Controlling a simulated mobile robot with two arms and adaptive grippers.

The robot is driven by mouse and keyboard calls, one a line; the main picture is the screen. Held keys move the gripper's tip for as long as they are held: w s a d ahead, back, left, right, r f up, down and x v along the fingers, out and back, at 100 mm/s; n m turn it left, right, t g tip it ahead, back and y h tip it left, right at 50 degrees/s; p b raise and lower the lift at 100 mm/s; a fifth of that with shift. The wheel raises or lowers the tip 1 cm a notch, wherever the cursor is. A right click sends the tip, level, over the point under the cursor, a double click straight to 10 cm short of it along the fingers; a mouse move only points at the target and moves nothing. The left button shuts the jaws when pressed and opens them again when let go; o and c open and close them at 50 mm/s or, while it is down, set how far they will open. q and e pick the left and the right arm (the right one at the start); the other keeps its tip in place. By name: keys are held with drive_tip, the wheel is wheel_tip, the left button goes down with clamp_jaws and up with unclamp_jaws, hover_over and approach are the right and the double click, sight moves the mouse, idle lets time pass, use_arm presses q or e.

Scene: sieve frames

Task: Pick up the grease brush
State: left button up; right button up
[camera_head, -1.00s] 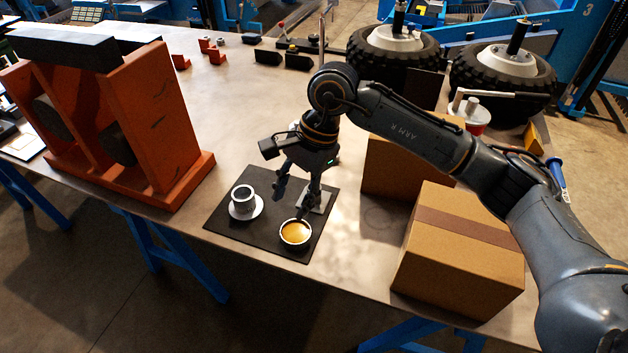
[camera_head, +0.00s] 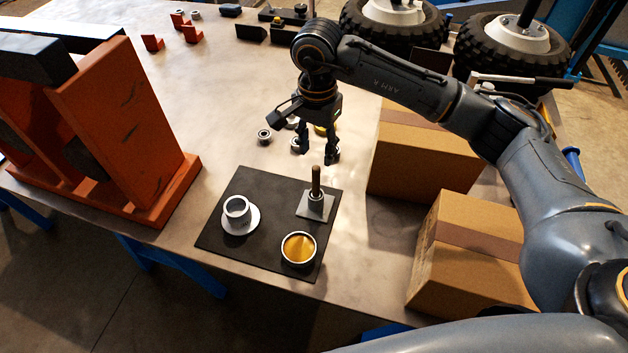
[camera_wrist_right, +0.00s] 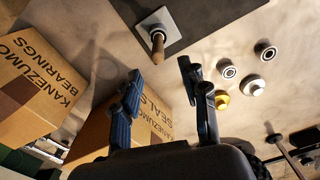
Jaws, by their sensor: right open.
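The grease brush (camera_head: 316,184) stands upright in a small grey holder (camera_head: 315,206) on the dark mat (camera_head: 265,256); only its wooden handle shows above the holder. In the right wrist view the brush handle (camera_wrist_right: 158,46) points toward the camera, just beyond the gap between my fingers. My right gripper (camera_head: 317,154) is open and empty, pointing down, just behind the brush in the head view. In the wrist view its open fingers (camera_wrist_right: 161,72) appear apart from the handle. My left gripper is not in view.
A tin of amber grease (camera_head: 298,249) and a grey cup on a white saucer (camera_head: 254,222) share the mat. Cardboard boxes (camera_head: 420,150) (camera_head: 470,260) stand to the right. An orange frame (camera_head: 125,130) is at left. Small bearing rings (camera_wrist_right: 229,72) lie behind the mat.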

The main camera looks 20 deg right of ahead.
sight(316, 179)
wheel_tip(316, 179, down, 4)
drive_tip(key=shift+s+p, duration=0.15)
drive_tip(key=shift+p, duration=0.2)
drive_tip(key=shift+f, duration=0.25)
wheel_tip(316, 179, down, 5)
drive_tip(key=shift+s+a+r+p, duration=0.1)
drive_tip(key=shift+s+p, duration=0.05)
drive_tip(key=shift+p, duration=1.05)
drive_tip(key=shift+f, duration=0.25)
clamp_jaws()
